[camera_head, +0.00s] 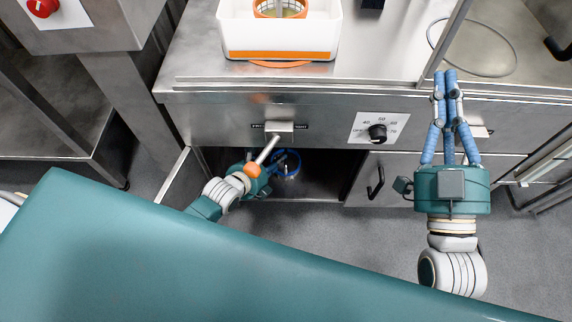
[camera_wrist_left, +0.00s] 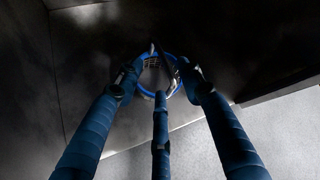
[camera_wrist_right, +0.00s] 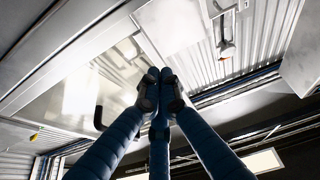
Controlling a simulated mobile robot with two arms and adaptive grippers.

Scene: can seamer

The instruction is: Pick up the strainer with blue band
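The strainer with blue band (camera_head: 288,174) stands inside the open lower compartment, partly hidden by my left gripper. Its round blue rim and some wire mesh show in the left wrist view (camera_wrist_left: 147,91), with a dark handle-like bar crossing it. My left gripper (camera_head: 279,165) reaches into the compartment. In the left wrist view its fingers (camera_wrist_left: 158,85) are spread apart in front of the rim; I cannot tell whether any finger touches it. My right gripper (camera_head: 446,75) is empty, its fingertips together, raised in front of the counter at the right.
The compartment has an open door (camera_head: 182,185) on its left and a closed cabinet door (camera_head: 392,180) on its right. A handle (camera_head: 279,127) juts out above the opening. A white container (camera_head: 231,40) holding an orange-banded strainer (camera_head: 292,5) stands on the counter.

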